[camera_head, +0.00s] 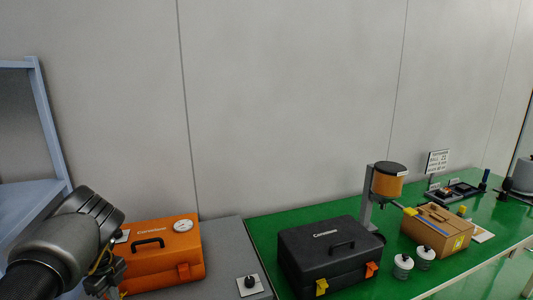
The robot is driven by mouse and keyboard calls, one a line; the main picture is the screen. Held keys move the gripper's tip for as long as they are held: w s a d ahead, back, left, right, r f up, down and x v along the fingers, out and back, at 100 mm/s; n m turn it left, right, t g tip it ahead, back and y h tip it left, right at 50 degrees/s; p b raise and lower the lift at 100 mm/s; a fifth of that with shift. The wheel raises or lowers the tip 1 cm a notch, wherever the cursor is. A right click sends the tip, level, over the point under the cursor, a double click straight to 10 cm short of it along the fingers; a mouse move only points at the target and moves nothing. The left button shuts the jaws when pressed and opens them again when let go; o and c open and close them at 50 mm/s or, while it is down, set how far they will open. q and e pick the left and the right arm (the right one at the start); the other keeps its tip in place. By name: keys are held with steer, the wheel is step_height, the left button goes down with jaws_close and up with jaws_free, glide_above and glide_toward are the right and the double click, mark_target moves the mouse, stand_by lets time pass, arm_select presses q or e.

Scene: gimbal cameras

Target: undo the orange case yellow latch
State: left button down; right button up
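The orange case (160,258) lies shut on the grey surface at the lower left, with a black handle (148,243) and a white round gauge (183,226) on its lid. An orange latch (184,271) shows on the right of its front. Its yellow latch cannot be made out; my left arm covers the case's left front part. My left gripper (108,276) is at the case's left front corner, with thin yellow-orange pieces beside it that I cannot identify. Its fingers are too small and dark to tell open from shut. My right gripper is not in view.
A black case (322,246) with a yellow latch (321,286) and an orange latch (372,269) stands on the green table. A small black knob (249,282) on a white plate lies between the cases. A cardboard box (437,229) and two white jars stand further right.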

arm_select(q)
steer(key=shift+w+a+f, duration=0.1)
steer(key=shift+w+f, duration=0.05)
steer(key=shift+w, duration=0.55)
steer(key=shift+r, duration=0.25)
steer(key=shift+r+p, duration=0.5)
steer(key=shift+r, duration=0.2)
steer(key=shift+w+a+r+p, duration=0.1)
steer(key=shift+w+r+p, duration=0.35)
steer(key=shift+p, duration=0.15)
steer(key=shift+w+a+r+p, duration=0.1)
steer(key=shift+w+r+p, duration=0.15)
steer(key=shift+r+p, duration=0.45)
steer(key=shift+s+a+r+p, duration=0.1)
steer(key=shift+s+r+p, duration=0.15)
steer(key=shift+r, duration=0.45)
steer(key=shift+s+a+r+p, duration=0.1)
steer(key=shift+s+r+p, duration=0.1)
steer(key=shift+r, duration=0.45)
steer(key=shift+w+f, duration=0.1)
steer(key=shift+w, duration=0.05)
